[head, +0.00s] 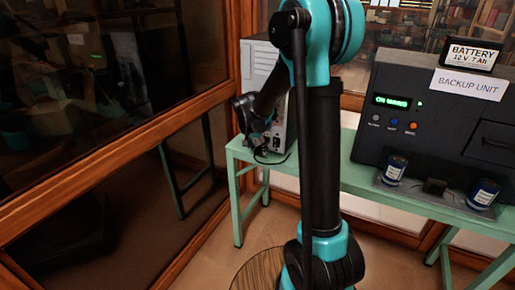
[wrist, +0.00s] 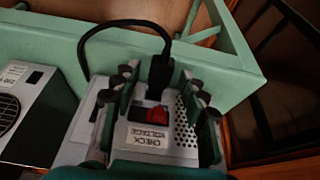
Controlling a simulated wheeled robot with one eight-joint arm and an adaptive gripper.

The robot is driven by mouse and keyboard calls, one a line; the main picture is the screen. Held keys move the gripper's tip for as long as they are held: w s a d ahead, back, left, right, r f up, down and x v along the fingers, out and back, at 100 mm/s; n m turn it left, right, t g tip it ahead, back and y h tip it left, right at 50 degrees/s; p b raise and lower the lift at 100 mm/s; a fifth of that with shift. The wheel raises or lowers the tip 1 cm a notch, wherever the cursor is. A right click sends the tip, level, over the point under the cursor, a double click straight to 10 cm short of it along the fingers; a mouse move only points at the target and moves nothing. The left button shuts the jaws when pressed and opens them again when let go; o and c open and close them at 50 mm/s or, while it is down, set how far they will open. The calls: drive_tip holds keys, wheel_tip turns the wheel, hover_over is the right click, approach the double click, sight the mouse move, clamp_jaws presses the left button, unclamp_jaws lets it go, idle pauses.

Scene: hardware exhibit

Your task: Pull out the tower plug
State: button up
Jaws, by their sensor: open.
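The grey tower (head: 262,72) stands on the green table, partly hidden behind my arm. In the wrist view its panel (wrist: 187,135) carries a red switch (wrist: 155,116), small vent holes and a "CHECK VOLTAGE" label. The black tower plug (wrist: 160,70) sits at the panel edge above the switch, with a black cable arching left from it. My gripper (wrist: 158,77) is open, with one finger on each side of the plug and gaps visible between. In the head view my gripper (head: 254,140) is low beside the tower; the plug cannot be made out there.
The green table (head: 345,175) also bears a dark backup unit (head: 440,110) with a battery sign and two blue-labelled cylinders. A wood-framed glass wall (head: 120,130) stands close on the left. In the wrist view a metal box with a round vent (wrist: 8,112) is at left.

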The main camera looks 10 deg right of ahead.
drive_tip(key=v, duration=1.2)
drive_tip(key=s+d+f+n+y, duration=0.1)
drive_tip(key=s+f, duration=0.3)
drive_tip(key=s, duration=0.4)
drive_tip(key=s+d+f+n+y, duration=0.1)
drive_tip(key=s+d+f+n, duration=0.2)
drive_tip(key=s, duration=0.6)
drive_tip(key=s+d+f+n, duration=0.3)
drive_tip(key=s+f, duration=0.4)
drive_tip(key=s, duration=0.1)
drive_tip(key=shift+s+d+y, duration=0.2)
drive_tip(key=shift+d+y, duration=0.2)
drive_tip(key=shift+r, duration=0.1)
idle(1.0)
